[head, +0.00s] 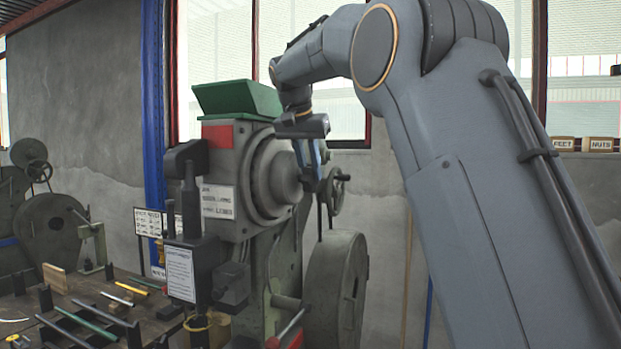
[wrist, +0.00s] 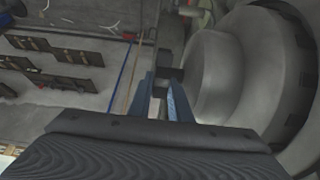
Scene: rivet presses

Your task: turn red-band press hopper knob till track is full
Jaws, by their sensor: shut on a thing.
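The press with the red band (head: 219,135) stands mid-view, with a green hopper (head: 238,97) on top. A stepped round grey hub (head: 280,180) juts from its right side. My gripper (head: 312,187) reaches down beside this hub. In the wrist view, the two blue fingers of my gripper (wrist: 163,92) are closed about a small dark knob (wrist: 168,74), just left of the round hub (wrist: 213,75).
A workbench (head: 85,300) with rods and tools lies at left. A second machine (head: 50,220) stands behind it. A blue post (head: 153,100) rises behind the press.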

